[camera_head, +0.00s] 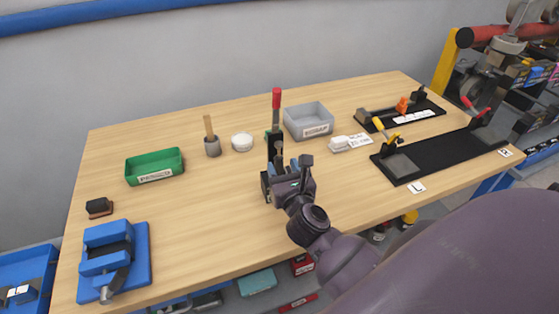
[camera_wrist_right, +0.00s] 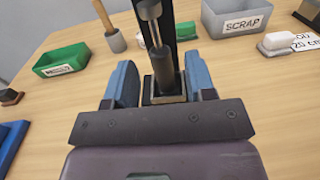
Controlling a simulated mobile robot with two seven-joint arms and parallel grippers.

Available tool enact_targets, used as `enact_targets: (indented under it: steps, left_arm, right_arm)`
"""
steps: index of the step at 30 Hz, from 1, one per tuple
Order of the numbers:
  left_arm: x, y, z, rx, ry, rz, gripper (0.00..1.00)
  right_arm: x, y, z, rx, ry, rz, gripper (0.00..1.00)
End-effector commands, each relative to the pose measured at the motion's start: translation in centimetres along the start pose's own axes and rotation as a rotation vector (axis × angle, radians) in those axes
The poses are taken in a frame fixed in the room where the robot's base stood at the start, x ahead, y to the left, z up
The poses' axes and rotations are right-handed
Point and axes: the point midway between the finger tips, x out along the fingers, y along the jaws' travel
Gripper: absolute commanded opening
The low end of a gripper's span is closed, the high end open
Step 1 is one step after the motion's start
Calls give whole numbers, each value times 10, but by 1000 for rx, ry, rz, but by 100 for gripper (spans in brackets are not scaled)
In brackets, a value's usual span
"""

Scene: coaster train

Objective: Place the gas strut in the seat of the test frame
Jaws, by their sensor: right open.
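The test frame appears to be the black upright stand with a red handle (camera_head: 276,98) near the middle of the bench; it also shows in the right wrist view (camera_wrist_right: 186,28). In that view a dark cylinder with a thinner metal rod (camera_wrist_right: 162,70), which looks like the gas strut, stands upright in front of the column, above a small square base. I cannot tell whether it is seated there. My right gripper (camera_head: 287,167) is at the stand; its blue fingers (camera_wrist_right: 161,84) are open, one on each side of the cylinder. My left gripper is out of view.
A grey scrap box (camera_head: 308,121) stands behind the stand, with a white block (camera_head: 340,144) to its right. A green tray (camera_head: 154,167), a cup (camera_head: 212,147) and a blue vise (camera_head: 113,262) are left. Black fixtures (camera_head: 440,152) fill the right.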

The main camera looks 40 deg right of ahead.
Motion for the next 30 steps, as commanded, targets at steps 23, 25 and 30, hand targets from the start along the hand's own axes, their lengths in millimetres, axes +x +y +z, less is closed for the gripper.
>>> enact_targets:
  steps: [23,25,30]
  left_arm:
    - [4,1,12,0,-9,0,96]
    - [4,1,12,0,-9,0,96]
    - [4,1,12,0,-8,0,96]
  right_arm:
    - [-81,0,0,0,0,0,50]
    - [-81,0,0,0,0,0,50]
    - [-81,0,0,0,0,0,50]
